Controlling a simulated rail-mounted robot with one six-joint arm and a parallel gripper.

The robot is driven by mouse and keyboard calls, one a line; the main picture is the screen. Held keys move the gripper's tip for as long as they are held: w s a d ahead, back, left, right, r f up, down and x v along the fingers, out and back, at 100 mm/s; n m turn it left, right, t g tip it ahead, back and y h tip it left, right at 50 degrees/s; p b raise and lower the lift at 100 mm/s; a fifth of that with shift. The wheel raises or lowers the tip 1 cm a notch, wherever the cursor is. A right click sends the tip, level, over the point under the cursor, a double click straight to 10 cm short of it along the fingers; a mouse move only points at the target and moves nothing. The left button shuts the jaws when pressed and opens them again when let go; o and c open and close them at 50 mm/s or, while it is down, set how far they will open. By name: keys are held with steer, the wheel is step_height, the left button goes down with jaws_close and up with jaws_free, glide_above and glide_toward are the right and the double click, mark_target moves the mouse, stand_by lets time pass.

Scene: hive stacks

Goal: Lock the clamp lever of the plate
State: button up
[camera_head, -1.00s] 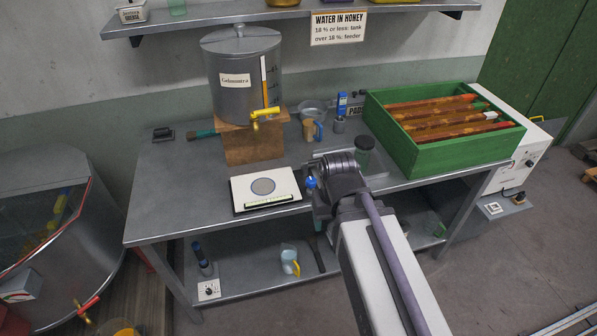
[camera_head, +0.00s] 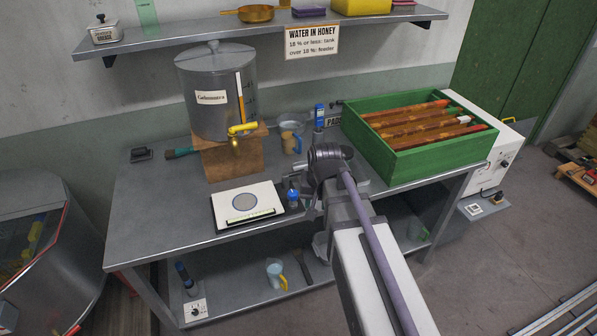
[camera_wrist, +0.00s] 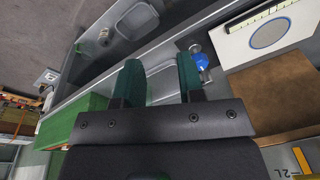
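A white plate (camera_head: 265,192) with a grey disc and a green-marked strip lies on a dark base at the front of the bench. It also shows at the top right of the wrist view (camera_wrist: 292,22). A small blue-topped part (camera_head: 293,196) stands just right of the plate; in the wrist view it is a blue knob (camera_wrist: 201,61) with a grey piece beside it. I cannot tell whether this is the clamp lever. My gripper (camera_wrist: 160,72) has its two green fingers apart, with the blue knob just outside one finger. My arm hides the fingers in the head view.
A steel tank (camera_head: 210,120) stands on a wooden block (camera_head: 232,160) behind the plate. A green box of frames (camera_head: 415,155) occupies the bench's right. A cup (camera_head: 291,144) stands near the tank. The bench (camera_head: 150,215) is clear left of the plate.

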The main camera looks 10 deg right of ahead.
mark_target(299, 172)
steer(key=w+m+t, duration=0.1)
steer(key=w+m, duration=0.1)
steer(key=w, duration=0.1)
steer(key=w+d+m+t, duration=0.1)
steer(key=w+m, duration=0.1)
steer(key=w, duration=0.2)
steer(key=w+d+r+m+t, duration=0.1)
steer(key=w+m, duration=0.2)
steer(key=w, duration=0.1)
steer(key=shift+w+d+r, duration=0.1)
steer(key=shift+w+d, duration=0.05)
steer(key=shift+w, duration=0.1)
steer(key=c, duration=0.3)
steer(key=w+m, duration=0.1)
steer(key=m, duration=0.1)
steer(key=w+r+m+t, duration=0.1)
steer(key=w+m, duration=0.1)
steer(key=shift+w+r+m+t, duration=0.15)
steer(key=shift+w+m+t, duration=0.15)
steer(key=shift+m, duration=0.1)
steer(key=c, duration=0.3)
steer(key=shift+w+d+r+m, duration=0.1)
steer(key=shift+r+m, duration=0.05)
steer(key=shift+m, duration=0.65)
jaws_close()
